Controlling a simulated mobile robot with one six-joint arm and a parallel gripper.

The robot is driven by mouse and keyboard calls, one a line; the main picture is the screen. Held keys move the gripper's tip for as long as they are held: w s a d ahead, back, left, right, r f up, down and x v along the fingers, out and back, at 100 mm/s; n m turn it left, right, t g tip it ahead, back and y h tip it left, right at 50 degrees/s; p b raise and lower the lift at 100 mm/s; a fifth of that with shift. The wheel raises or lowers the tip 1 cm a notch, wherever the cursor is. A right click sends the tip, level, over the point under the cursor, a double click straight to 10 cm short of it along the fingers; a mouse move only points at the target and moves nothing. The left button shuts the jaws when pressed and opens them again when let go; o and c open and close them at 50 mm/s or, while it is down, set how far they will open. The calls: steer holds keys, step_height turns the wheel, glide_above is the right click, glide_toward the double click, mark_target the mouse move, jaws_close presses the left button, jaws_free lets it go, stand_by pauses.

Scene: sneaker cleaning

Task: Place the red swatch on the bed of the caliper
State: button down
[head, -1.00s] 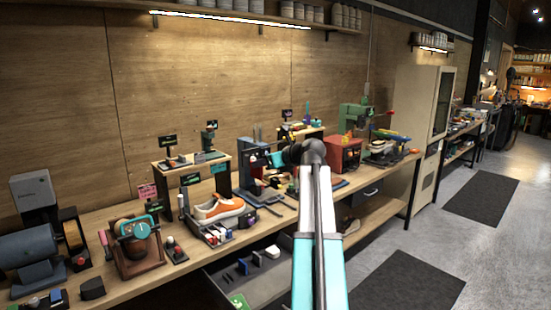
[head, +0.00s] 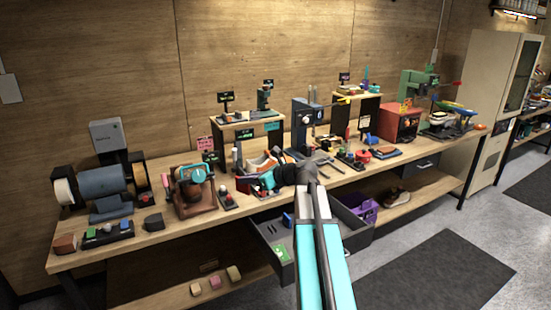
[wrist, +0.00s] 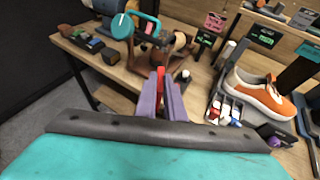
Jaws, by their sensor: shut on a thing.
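My gripper (wrist: 162,82) shows in the wrist view with its purple fingers shut on a thin red piece, the red swatch (wrist: 160,73), which stands up between the fingertips. A turquoise dial tool with a curved frame (wrist: 122,27), which looks like the caliper, is ahead on a wooden stand, apart from the swatch. It also shows in the head view (head: 193,173), left of my arm's end. Its bed is hard to make out. In the head view the fingers and swatch are too small to tell apart from the clutter.
An orange and white sneaker (wrist: 262,92) stands to the right, with a tray of small red, white and blue pieces (wrist: 228,112) before it. A grinder (head: 105,185) stands at the bench's left. An open drawer (head: 287,268) juts out below the bench (head: 148,235).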

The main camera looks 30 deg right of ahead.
steer(key=s+a+f+n+g+y, duration=0.1)
steer(key=s+a+f+n+y, duration=0.1)
steer(key=a, duration=0.7)
steer(key=s+a+f+n+g+y, duration=0.2)
steer(key=s+a+f, duration=0.2)
steer(key=a, duration=0.5)
steer(key=s+a+f+n+g+y, duration=0.1)
steer(key=s+a+f+n+y, duration=0.1)
steer(key=a+f, duration=0.4)
steer(key=s+a, duration=0.1)
steer(key=a, duration=0.2)
steer(key=shift+f+n+g, duration=0.25)
steer(key=shift+n+g, duration=0.05)
steer(key=shift+s, duration=0.2)
